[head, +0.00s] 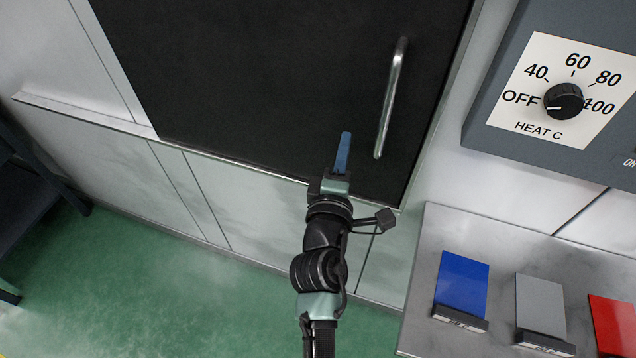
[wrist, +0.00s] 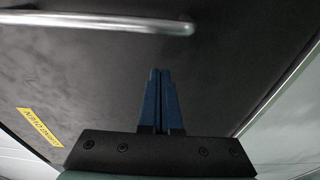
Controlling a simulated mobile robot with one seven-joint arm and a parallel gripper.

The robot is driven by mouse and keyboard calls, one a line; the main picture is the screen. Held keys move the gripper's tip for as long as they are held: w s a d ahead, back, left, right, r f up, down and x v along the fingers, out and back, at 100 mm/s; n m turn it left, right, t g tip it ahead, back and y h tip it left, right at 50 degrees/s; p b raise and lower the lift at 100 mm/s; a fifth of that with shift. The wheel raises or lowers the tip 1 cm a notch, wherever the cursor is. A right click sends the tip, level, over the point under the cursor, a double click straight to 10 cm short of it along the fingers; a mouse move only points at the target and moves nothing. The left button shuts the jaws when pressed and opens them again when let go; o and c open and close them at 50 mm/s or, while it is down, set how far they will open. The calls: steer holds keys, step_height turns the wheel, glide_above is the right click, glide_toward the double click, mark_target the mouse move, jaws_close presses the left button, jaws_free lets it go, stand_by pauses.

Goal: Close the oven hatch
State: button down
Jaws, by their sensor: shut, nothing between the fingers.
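The oven hatch (head: 250,80) is a large black panel with a metal bar handle (head: 390,98) near its right side. It looks flush or nearly flush with the pale wall; I cannot tell whether a small gap remains. My gripper (head: 346,136) is in front of the hatch's lower right part, left of the handle's lower end. Its blue fingers are together and empty. In the wrist view, the shut fingers (wrist: 160,73) point at the dark hatch face (wrist: 230,75), below the handle (wrist: 100,21). I cannot tell whether they touch it.
A yellow label (wrist: 40,127) is on the dark face. A grey heat control box (head: 502,145) with a black knob (head: 564,101) is at right. Green floor (head: 130,275) is clear at lower left.

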steer(key=b+v, duration=0.2)
steer(key=v, duration=0.7)
step_height(320, 180, up, 27)
steer(key=w+m+t, duration=0.1)
steer(key=m+t, duration=0.4)
steer(key=m, duration=0.5)
steer(key=s+a+r+m+t+y, duration=0.1)
steer(key=s+r+m+t+y, duration=0.1)
steer(key=s+r, duration=0.3)
steer(key=s+a+r+m+t+y, duration=0.1)
steer(key=s+r, duration=0.4)
steer(key=r, duration=0.8)
steer(key=m+t, duration=0.1)
steer(key=m, duration=0.1)
steer(key=shift+a+r+m+t+y, duration=0.3)
steer(key=shift+a+t+y, duration=0.1)
